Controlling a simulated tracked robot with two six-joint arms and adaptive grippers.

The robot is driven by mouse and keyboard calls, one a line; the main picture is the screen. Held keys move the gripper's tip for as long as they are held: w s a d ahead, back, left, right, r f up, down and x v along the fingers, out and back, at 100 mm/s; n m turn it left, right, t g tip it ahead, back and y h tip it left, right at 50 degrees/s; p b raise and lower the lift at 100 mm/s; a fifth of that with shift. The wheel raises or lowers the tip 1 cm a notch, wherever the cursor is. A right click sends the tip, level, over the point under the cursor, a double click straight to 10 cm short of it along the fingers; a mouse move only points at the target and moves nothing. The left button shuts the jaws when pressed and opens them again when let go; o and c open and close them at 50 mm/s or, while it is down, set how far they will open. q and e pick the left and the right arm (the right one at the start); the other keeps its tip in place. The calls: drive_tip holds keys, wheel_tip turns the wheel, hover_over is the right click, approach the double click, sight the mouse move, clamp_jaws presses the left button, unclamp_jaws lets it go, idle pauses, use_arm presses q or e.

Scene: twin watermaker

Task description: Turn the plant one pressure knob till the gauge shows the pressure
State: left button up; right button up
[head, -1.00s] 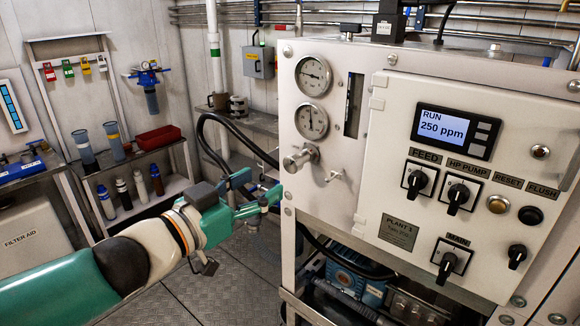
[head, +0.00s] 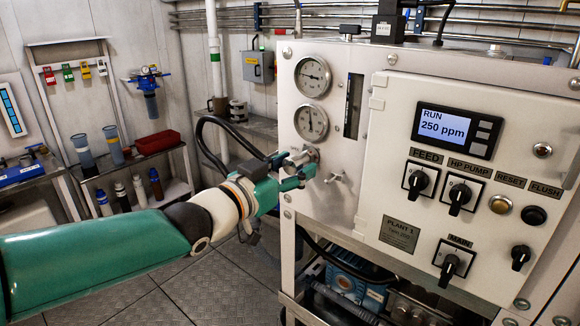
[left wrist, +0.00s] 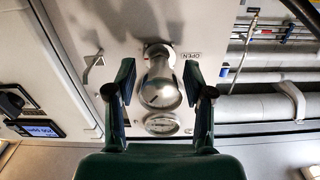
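The plant one pressure knob (head: 298,157) is a round metal knob low on the left of the white panel, below two gauges. In the left wrist view the knob (left wrist: 160,90) stands between the fingers of my left gripper (left wrist: 159,72). The fingers are open on either side, with a narrow gap showing at each. In the head view my left gripper (head: 292,170) is at the knob and partly covers it. The upper gauge (head: 313,75) and lower gauge (head: 311,123) show needles, but their numbers are too small to read. My right gripper is out of view.
The display (head: 455,130) reads RUN 250 ppm. A small lever (head: 337,176) sticks out right of the knob. Black switches, including the feed switch (head: 419,182), are farther right. A black hose (head: 215,135) loops behind my left arm. A shelf with bottles (head: 137,188) stands left.

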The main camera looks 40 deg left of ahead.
use_arm(q)
drive_tip(key=c, duration=0.8)
drive_tip(key=shift+f+m+b, duration=0.15)
drive_tip(key=shift+m+b, duration=0.25)
drive_tip(key=shift+b, duration=0.25)
clamp_jaws()
drive_tip(key=o, duration=1.1)
unclamp_jaws()
drive_tip(key=shift+o, duration=0.2)
drive_tip(key=shift+s, duration=0.1)
drive_tip(key=s+a, duration=0.1)
drive_tip(key=s, duration=1.1)
